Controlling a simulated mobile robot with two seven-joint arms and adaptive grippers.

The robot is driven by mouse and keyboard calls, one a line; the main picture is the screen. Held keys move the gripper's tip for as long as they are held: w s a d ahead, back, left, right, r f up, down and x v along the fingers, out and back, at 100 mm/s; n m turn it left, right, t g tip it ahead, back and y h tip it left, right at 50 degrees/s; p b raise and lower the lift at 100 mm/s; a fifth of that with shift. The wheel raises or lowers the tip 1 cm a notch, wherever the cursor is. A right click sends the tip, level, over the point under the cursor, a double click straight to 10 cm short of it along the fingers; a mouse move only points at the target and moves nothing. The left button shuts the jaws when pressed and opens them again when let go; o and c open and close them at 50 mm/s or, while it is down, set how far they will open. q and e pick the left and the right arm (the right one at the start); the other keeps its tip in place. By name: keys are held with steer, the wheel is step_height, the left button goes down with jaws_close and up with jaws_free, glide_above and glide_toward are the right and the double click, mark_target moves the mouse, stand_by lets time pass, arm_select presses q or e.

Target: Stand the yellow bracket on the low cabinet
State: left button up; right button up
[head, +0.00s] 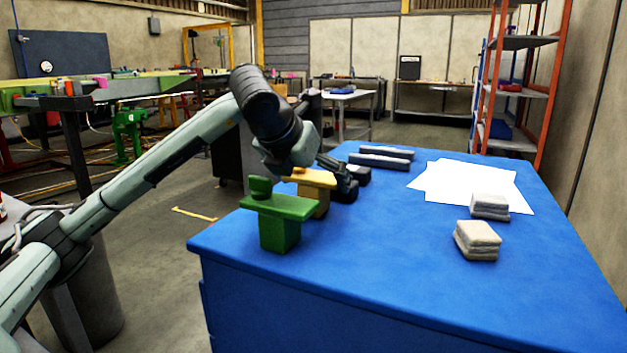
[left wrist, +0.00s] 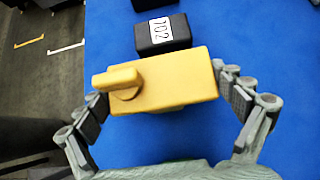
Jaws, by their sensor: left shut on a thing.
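The yellow bracket (head: 312,178) is upright at the left part of the blue low cabinet (head: 400,285), just behind a green bracket. Its foot is partly hidden by the green one, and I cannot tell whether it touches the top. My left gripper (head: 328,177) is shut on the yellow bracket. In the left wrist view the bracket's flat top and round-ended knob (left wrist: 122,80) lie between the two fingers (left wrist: 162,90). My right gripper is not in view.
A green bracket (head: 280,207) stands close in front. A black block (left wrist: 163,36) marked 702 is just beyond the yellow bracket. The cabinet's front middle is clear.

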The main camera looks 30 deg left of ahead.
arm_select(q)
steer(key=shift+f, duration=0.1)
steer(key=o, duration=1.2)
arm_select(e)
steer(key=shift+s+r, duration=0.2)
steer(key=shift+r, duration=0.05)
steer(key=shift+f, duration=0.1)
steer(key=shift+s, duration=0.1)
